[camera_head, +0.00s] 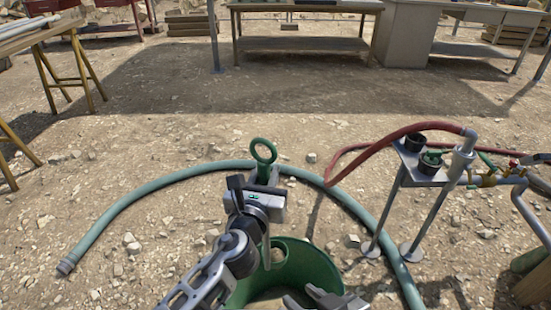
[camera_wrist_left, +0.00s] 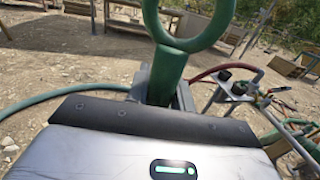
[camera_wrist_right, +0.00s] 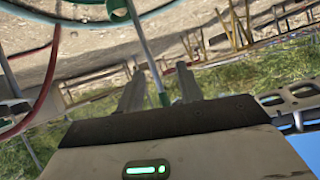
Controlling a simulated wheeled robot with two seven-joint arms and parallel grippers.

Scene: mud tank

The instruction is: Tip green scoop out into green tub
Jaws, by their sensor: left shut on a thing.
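My left gripper (camera_head: 264,190) is shut on the green scoop (camera_head: 263,152) by its handle. The ring end of the handle stands up above the jaws. The left wrist view shows the ring and shaft of the scoop (camera_wrist_left: 178,45) rising from between the fingers (camera_wrist_left: 166,88). The scoop's lower end is mostly hidden by the gripper and arm. The green tub (camera_head: 312,270) stands on the ground below, cut by the bottom edge, with the left gripper above its far rim. My right gripper (camera_head: 322,298) is open and empty low over the tub's near side.
A teal hose (camera_head: 130,203) curves on the ground behind the tub. A metal stand (camera_head: 425,172) with dark cups is at right, beside a red hose (camera_head: 385,140) and brass valve (camera_head: 488,178). Trestles (camera_head: 75,70) stand left, benches (camera_head: 300,40) far back. Stony ground between is open.

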